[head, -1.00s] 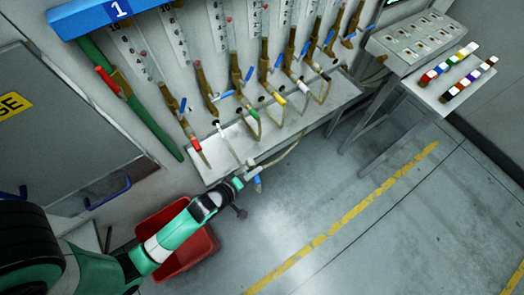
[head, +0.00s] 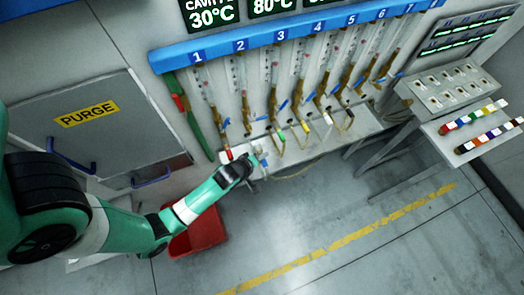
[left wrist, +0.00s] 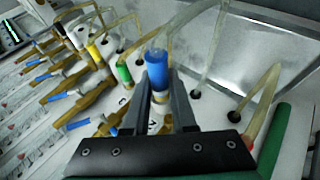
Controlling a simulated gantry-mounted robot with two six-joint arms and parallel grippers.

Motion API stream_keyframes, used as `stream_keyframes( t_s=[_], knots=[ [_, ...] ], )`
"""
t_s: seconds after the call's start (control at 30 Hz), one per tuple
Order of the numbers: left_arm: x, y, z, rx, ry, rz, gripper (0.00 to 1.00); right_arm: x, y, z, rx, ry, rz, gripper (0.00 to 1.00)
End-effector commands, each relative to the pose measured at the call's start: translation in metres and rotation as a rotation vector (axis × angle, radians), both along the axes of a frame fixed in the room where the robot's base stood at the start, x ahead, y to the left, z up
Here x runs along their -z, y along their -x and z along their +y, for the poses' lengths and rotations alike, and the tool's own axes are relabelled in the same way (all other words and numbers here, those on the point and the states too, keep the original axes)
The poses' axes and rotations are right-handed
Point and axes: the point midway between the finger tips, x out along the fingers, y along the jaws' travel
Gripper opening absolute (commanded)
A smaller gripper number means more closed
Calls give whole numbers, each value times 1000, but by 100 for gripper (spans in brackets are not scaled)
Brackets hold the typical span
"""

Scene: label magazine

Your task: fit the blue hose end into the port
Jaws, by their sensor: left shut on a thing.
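My left gripper (head: 250,166) is shut on the blue hose end, close to the front of the white port shelf (head: 300,150). The blue hose end (left wrist: 156,70) stands between the fingers (left wrist: 160,98) in the left wrist view, with a pale hose leading off it. A whitish part with a dark mark shows below it between the fingers. Its lower end is hidden, so I cannot tell whether it is in a port. Two dark open holes (left wrist: 195,94) show on the shelf to its right. My right gripper is not in view.
Green (left wrist: 124,73), yellow (left wrist: 95,52), white and black hose ends stand along the shelf, near brass valves with blue levers. A red end (head: 229,153) is at the left. A thick green pipe (head: 190,115) and a red bin (head: 200,232) are nearby. The floor ahead is clear.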

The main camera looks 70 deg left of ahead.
Motion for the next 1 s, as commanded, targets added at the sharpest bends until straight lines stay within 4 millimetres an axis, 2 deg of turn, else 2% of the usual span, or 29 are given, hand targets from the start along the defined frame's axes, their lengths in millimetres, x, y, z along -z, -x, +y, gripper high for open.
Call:
stream_keyframes(
  t_s=[0.03, 0.1, 0.53, 1.0],
  knots=[
    [13, 0, 0, 0, 0, -1, 0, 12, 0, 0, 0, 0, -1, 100],
    [16, -1, 0, 1, 0, -2, 0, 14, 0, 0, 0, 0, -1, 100],
    [12, 0, -1, 1, 0, 1, 0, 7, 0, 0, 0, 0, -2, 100],
    [14, -2, 45, -4, 1, 2, 0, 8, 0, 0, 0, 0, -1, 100]
  ],
)
